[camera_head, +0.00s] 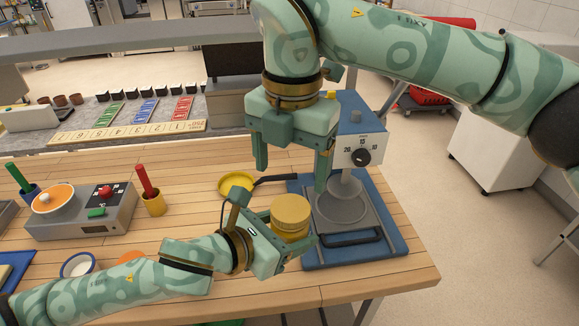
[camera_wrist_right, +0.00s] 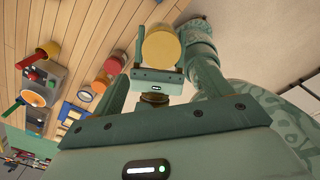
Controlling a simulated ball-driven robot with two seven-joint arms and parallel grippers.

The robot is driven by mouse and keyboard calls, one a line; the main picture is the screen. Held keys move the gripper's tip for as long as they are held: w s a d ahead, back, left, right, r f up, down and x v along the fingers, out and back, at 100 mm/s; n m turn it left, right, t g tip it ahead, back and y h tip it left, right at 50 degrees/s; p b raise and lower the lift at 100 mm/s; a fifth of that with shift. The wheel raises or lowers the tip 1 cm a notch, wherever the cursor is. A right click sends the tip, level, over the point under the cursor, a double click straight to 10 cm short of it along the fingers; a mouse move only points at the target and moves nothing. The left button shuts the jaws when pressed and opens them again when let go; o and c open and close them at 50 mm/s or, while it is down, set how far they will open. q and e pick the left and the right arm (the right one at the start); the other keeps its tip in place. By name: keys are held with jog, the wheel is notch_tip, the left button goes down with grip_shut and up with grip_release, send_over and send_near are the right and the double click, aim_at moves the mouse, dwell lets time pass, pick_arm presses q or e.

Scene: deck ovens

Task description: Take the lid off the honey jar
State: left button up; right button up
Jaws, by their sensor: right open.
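The honey jar (camera_head: 288,234) is a golden yellow jar with a round, darker yellow lid (camera_head: 291,208) on top. It is upright near the front right of the wooden table. My left gripper (camera_head: 280,240) reaches in from the left, its fingers closed around the jar's sides. In the right wrist view the round yellow lid (camera_wrist_right: 162,48) shows between the left gripper's fingers (camera_wrist_right: 160,62). My right gripper (camera_head: 292,177) is open and empty, fingers pointing down, above and behind the jar. A gap separates it from the lid.
A blue-and-grey machine with a dial (camera_head: 362,157) stands just right of the jar. A small yellow pan (camera_head: 236,183) with a dark handle lies behind. A grey box with an orange dish (camera_head: 53,197) and a red-handled tool in a cup (camera_head: 153,204) stand left.

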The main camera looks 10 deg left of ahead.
aim_at(291, 207)
jog(key=shift+d+r+m, duration=0.2)
jog(key=shift+r+m, duration=0.05)
jog(key=shift+m, duration=0.45)
jog(key=shift+d+f, duration=0.1)
jog(key=shift+f, duration=0.15)
notch_tip(291, 207, down, 7)
